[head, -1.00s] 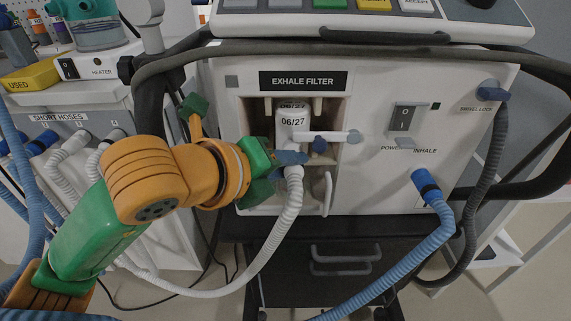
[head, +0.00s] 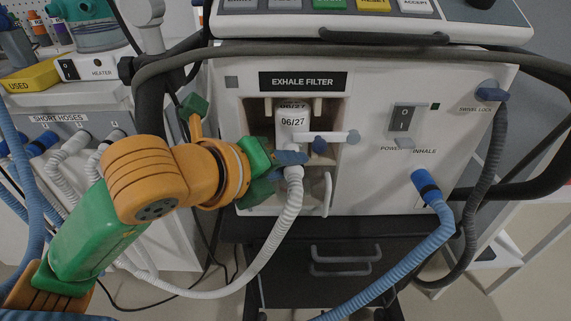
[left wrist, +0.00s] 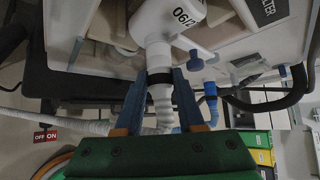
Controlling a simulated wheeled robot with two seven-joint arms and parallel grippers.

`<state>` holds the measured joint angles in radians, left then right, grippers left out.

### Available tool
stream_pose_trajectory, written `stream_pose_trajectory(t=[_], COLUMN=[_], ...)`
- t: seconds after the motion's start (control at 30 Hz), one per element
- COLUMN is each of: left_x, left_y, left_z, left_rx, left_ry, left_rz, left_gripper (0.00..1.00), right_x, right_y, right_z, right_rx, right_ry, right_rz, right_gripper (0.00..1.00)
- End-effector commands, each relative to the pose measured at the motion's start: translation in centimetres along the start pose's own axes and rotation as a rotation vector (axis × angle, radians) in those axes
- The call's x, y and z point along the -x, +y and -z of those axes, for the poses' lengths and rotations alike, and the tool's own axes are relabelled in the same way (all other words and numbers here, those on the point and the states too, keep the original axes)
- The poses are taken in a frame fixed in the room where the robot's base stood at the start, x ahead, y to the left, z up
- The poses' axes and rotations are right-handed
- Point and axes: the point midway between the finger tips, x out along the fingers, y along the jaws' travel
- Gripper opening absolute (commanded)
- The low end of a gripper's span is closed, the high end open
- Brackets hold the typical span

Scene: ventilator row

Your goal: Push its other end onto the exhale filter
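The exhale filter (head: 291,124), a white canister marked 06/27, sits in the open bay under the EXHALE FILTER sign (head: 303,82). It also shows at the top of the left wrist view (left wrist: 160,18), with its port pointing down. My left gripper (head: 290,158) is at that port, its blue fingers shut around the end of the white corrugated hose (head: 290,208). In the left wrist view the fingers (left wrist: 160,85) flank the hose's dark cuff (left wrist: 160,80). The cuff lines up with the port and appears to meet it; how far it is seated I cannot tell. My right gripper is out of view.
A white lever with a blue knob (head: 320,145) crosses the bay, and a small open door (head: 327,193) hangs below it. A blue hose (head: 418,241) with a dark-banded cuff is at the inhale side. A grey cable (head: 484,165) hangs at right. Short hoses hang at left.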

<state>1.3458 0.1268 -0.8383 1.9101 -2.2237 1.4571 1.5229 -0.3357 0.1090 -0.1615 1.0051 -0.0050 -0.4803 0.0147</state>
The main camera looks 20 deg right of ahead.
Motion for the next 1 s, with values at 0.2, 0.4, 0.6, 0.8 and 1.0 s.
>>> stream_pose_trajectory(t=[0.2, 0.4, 0.6, 0.8, 1.0], left_x=[0.0, 0.0, 2.7, 6.4, 7.2], left_y=[-0.1, 0.0, -0.1, 0.0, 0.1], left_z=[-0.1, 0.0, -0.2, -0.2, -0.1], left_rx=[0.0, 0.0, -0.002, 0.001, 0.002], left_ry=[-0.004, -0.001, -0.006, -0.005, -0.003], left_rz=[0.001, 0.001, 0.004, 0.003, 0.001], left_gripper=[0.73, 0.73, 0.73, 0.73, 0.73], right_x=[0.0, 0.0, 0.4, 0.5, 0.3], right_y=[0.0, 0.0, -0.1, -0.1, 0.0], right_z=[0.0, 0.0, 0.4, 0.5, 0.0], right_rx=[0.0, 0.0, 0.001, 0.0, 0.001], right_ry=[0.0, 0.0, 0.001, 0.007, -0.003], right_rz=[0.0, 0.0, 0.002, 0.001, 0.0], right_gripper=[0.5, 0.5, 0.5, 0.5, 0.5])
